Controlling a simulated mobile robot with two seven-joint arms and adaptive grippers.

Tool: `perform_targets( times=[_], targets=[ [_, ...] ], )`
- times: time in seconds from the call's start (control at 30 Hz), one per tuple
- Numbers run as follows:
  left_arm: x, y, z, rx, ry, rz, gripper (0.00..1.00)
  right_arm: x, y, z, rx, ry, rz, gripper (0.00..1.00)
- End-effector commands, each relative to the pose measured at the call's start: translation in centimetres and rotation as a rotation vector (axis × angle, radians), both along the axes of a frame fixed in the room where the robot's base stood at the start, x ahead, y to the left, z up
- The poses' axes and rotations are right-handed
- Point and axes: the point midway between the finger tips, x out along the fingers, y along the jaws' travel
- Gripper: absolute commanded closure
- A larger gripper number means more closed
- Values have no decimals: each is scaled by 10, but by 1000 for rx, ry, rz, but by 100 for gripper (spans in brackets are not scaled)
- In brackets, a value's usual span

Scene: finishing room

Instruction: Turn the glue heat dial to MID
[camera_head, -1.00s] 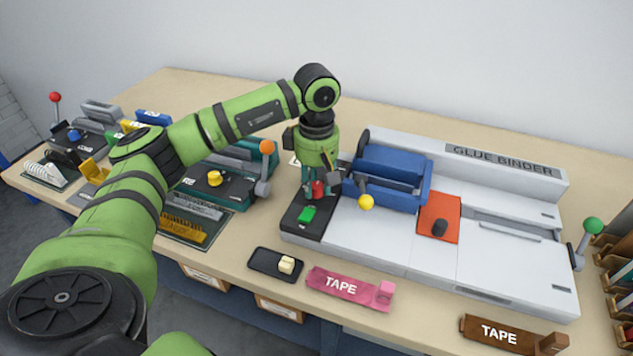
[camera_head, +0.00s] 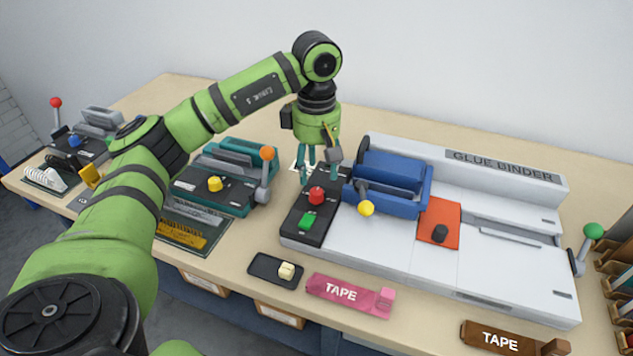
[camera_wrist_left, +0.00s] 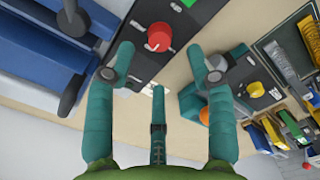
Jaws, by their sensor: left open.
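The glue binder (camera_head: 500,220) is a long white machine with a black control panel (camera_head: 293,228) at its left end. On that panel sit a red round dial (camera_head: 317,196) and a green button (camera_head: 309,221). The red dial also shows in the left wrist view (camera_wrist_left: 160,37), with a small white mark on it; no MID lettering is readable. My left gripper (camera_head: 318,172) is open and empty, above and behind the dial. In the wrist view its fingers (camera_wrist_left: 161,62) are spread apart, with the dial beyond them and clear of them. My right gripper is out of view.
A blue clamp (camera_head: 393,180) with a yellow-knobbed lever (camera_head: 366,208) stands just right of the panel. A teal machine (camera_head: 225,180) with an orange-knobbed lever (camera_head: 266,153) stands to the left. Tape blocks and a black tray (camera_head: 262,266) lie along the front edge.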

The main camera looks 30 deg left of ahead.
Motion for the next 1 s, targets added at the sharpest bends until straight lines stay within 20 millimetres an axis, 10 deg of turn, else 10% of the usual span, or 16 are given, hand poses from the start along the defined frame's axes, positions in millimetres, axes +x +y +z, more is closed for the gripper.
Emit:
perform_targets(
  times=[0.33,1.0],
  targets=[
    [0,0,53,0,0,0,45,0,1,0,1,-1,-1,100],
    [0,0,60,0,2,-1,45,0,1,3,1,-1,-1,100]
  ],
)
